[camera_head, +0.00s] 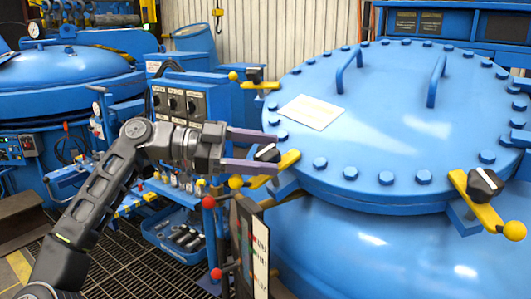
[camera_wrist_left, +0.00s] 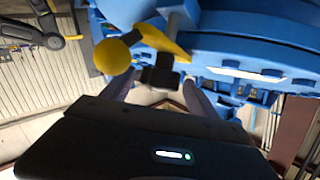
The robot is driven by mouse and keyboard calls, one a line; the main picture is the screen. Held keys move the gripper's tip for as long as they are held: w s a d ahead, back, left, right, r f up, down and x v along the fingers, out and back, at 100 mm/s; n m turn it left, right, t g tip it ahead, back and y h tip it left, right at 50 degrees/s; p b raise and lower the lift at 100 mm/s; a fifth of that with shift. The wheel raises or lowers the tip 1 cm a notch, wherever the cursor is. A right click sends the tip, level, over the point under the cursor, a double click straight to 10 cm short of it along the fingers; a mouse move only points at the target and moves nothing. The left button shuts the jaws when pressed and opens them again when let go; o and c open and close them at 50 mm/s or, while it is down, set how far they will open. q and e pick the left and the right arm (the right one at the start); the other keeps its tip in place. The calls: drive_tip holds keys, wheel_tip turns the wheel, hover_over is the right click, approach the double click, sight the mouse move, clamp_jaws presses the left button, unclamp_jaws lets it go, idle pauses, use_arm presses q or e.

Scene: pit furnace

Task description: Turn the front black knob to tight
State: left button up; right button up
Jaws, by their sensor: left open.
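A large blue round lid (camera_head: 390,120) has black knobs on yellow levers at its edge. One black knob (camera_head: 267,153) with a white mark sits on a yellow lever (camera_head: 288,161) at the lid's left front. My left gripper (camera_head: 272,152) is open, with its purple fingers above and below this knob in the head view. The wrist view shows the black knob (camera_wrist_left: 160,76) between the fingers, beside a yellow ball end (camera_wrist_left: 112,57); contact cannot be told. Another black knob (camera_head: 485,183) on a yellow lever is at the lid's right front. My right gripper is not in view.
A third yellow lever (camera_head: 258,84) is at the lid's back left. A control box with dials (camera_head: 178,103) stands behind my left arm. A panel with red ball handles (camera_head: 247,245) stands below the gripper. A blue tool tray (camera_head: 180,240) is lower left.

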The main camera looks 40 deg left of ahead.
sight(256, 152)
use_arm(q)
drive_tip(key=p+v, duration=0.1)
drive_tip(key=v, duration=0.5)
drive_tip(key=shift+a+r, duration=0.15)
drive_tip(key=shift+a, duration=0.05)
drive_tip(key=shift+s+a, duration=0.35)
drive_tip(key=shift+p, duration=0.35)
